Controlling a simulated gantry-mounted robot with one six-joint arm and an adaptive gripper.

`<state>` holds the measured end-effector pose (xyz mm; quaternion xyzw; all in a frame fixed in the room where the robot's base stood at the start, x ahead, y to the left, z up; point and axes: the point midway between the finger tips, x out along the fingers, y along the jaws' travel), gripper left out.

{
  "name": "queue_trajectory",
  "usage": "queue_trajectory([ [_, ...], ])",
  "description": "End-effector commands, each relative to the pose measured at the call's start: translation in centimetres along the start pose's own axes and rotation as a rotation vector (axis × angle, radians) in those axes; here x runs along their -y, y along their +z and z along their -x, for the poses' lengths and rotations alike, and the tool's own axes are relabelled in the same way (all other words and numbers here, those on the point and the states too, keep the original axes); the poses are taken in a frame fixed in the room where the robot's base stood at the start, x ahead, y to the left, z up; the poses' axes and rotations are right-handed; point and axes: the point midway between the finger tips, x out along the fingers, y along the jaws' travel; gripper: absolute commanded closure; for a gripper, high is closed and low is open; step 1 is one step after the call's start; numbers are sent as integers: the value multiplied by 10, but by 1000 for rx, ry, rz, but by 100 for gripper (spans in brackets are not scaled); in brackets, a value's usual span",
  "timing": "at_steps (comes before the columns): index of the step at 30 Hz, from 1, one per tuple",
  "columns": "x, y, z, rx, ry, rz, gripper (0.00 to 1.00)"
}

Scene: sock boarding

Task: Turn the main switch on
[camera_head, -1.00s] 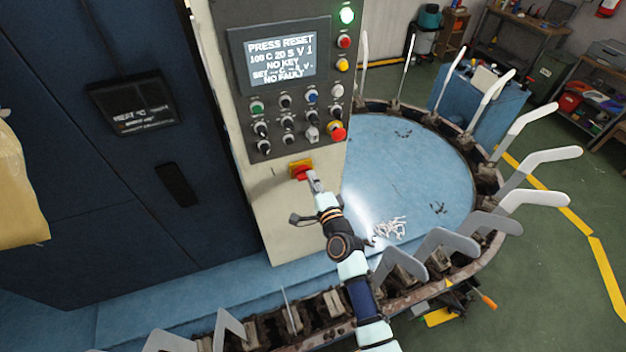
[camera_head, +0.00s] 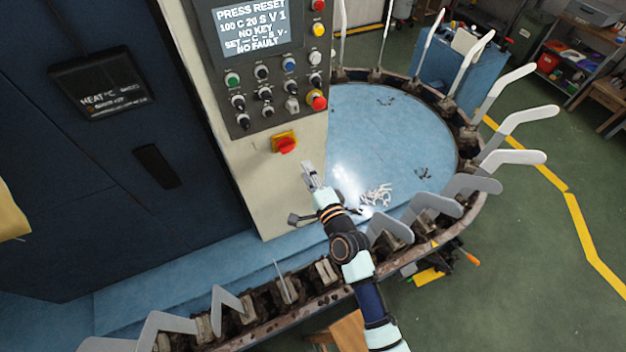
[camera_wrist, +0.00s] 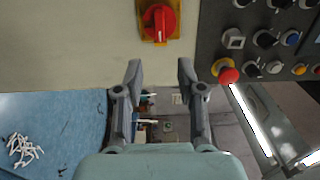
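The main switch (camera_head: 286,145) is a red rotary knob on a yellow plate, low on the cream front of the control cabinet. In the wrist view the knob (camera_wrist: 159,21) is at the top centre, its grip roughly upright in the picture. My gripper (camera_head: 307,167) is below and to the right of the switch, apart from it. In the wrist view my gripper (camera_wrist: 160,73) has its two fingers spread, with nothing between them, and the knob lies beyond the fingertips.
A grey button panel (camera_head: 250,115) with a red emergency button (camera_head: 318,102) sits above the switch. The lit display (camera_head: 250,27) reads "PRESS RESET" and "NO FAULT". A round blue table (camera_head: 400,130) ringed by upright metal sock forms (camera_head: 520,158) stands to the right.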

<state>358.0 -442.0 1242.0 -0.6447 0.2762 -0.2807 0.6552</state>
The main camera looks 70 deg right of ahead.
Motion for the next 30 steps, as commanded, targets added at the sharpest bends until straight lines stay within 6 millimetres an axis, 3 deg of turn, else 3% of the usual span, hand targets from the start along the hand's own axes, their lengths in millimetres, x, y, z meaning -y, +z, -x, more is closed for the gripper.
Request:
queue_trajectory([
  [3, 0, 0, 23, -1, 1, 1, 61],
  [8, 0, 0, 36, 0, 1, 0, 61],
  [28, 0, 0, 37, 0, 0, 1, 61],
  [30, 6, 13, 35, 32, 2, 32, 61],
])
